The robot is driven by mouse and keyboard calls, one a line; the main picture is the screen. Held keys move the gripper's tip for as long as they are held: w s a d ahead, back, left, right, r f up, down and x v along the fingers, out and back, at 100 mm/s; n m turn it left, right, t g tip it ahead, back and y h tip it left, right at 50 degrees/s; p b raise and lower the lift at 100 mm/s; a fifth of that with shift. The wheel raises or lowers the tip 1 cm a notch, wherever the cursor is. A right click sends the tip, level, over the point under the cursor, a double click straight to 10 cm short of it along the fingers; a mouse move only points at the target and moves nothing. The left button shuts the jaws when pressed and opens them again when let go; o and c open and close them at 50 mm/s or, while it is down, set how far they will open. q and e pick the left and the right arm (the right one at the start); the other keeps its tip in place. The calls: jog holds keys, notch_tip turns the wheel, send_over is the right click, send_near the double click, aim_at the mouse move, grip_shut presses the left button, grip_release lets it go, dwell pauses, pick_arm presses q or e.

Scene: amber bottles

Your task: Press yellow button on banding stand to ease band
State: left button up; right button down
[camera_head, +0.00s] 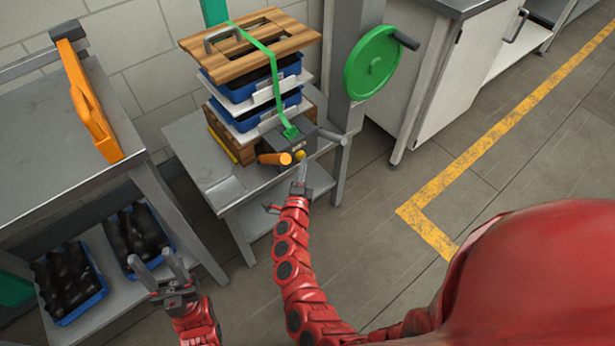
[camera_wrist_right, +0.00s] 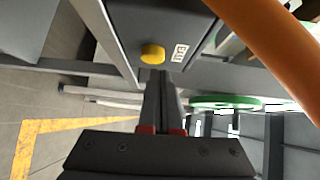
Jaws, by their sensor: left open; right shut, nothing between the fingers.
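The yellow button (camera_head: 300,155) sits on the front of the grey banding unit (camera_head: 289,138) on the stand. In the right wrist view the yellow button (camera_wrist_right: 152,54) is on the dark housing, beside a small white label (camera_wrist_right: 179,53). My right gripper (camera_head: 301,168) is shut and empty, its fingertips just below the button; whether they touch it I cannot tell. In the right wrist view its closed fingers (camera_wrist_right: 163,82) point at the button. The green band (camera_head: 276,80) runs over the stacked crates to the unit. My left gripper (camera_head: 163,271) is open and empty at lower left.
An orange handle (camera_head: 274,159) sticks out left of the button. The stack has a wooden lid (camera_head: 250,45) and blue crates (camera_head: 250,88). A green spool wheel (camera_head: 373,63) is on the post. Blue crates of dark bottles (camera_head: 136,236) sit on the lower shelf.

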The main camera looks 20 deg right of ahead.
jog(key=shift+w+a, duration=0.15)
jog(key=shift+w, duration=0.4)
jog(key=shift+w, duration=0.1)
